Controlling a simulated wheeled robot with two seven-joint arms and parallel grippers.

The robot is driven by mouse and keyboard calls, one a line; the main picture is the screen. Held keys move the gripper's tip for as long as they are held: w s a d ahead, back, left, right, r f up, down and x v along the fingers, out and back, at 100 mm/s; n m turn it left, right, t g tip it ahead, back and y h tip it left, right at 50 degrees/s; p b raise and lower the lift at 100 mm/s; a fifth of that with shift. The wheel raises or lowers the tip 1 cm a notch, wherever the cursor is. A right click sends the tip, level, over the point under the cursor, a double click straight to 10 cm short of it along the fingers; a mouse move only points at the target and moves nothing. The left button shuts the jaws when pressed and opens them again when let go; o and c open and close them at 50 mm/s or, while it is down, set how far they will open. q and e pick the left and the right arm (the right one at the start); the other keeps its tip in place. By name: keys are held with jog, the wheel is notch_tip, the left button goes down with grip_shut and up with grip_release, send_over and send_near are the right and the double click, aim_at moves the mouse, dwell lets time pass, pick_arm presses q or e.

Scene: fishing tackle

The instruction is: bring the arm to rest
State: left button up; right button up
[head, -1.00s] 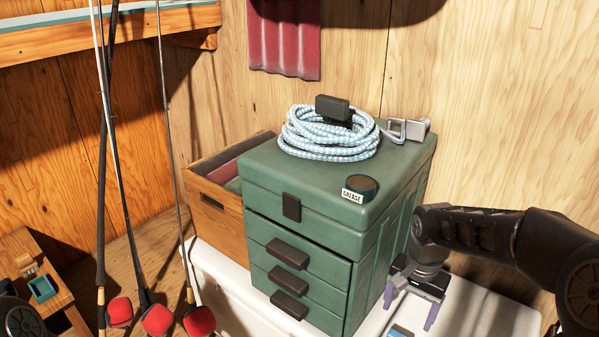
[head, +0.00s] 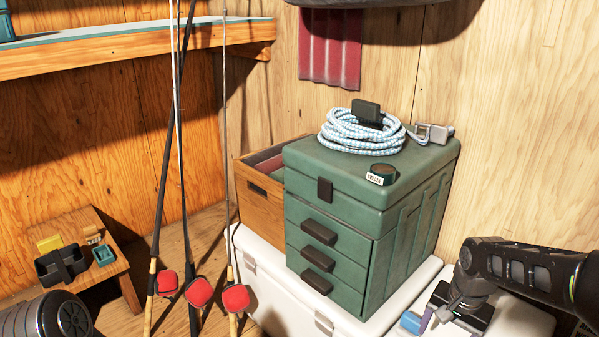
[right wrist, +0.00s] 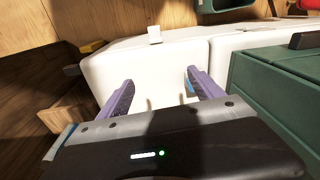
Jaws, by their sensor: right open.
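My right gripper (right wrist: 160,79) is open, with its purple fingers apart and nothing between them, above the white lid of a cooler (right wrist: 150,60). In the head view my right gripper (head: 428,322) is at the lower right, beside the green tackle cabinet (head: 327,255) and apart from it. A small blue object (head: 411,321) is close to its fingers; part of it shows behind one finger in the right wrist view. My left arm shows only as a rounded link at the lower left; I cannot make out its gripper.
A coiled rope (head: 350,138) and a grease tin (head: 381,174) lie on the cabinet. A wooden box (head: 262,205) stands left of it. Several fishing rods (head: 186,230) stand farther left. A wooden stool (head: 110,265) bears small items, including a black one (head: 62,266).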

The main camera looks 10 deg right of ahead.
jog(key=w+a+f+n+t+y, duration=0.1)
jog(key=w+a+f+n+t, duration=0.2)
jog(key=w+a+f, duration=0.25)
jog(key=s+a+f+n+y, duration=0.1)
jog(key=s+a+f+n, duration=0.15)
jog(key=a+f, duration=0.75)
jog(key=s+a+f+n+g+y, duration=0.1)
jog(key=s+a+f+g, duration=0.1)
jog(key=s+a+f, duration=0.6)
jog(key=s+a+f+n+g+y, duration=0.1)
jog(key=s+a+f, duration=0.35)
jog(key=s, duration=0.65)
notch_tip(320, 180, up, 25)
jog(key=p, duration=2.5)
jog(key=shift+r+p, duration=0.15)
jog(key=shift+p, duration=0.25)
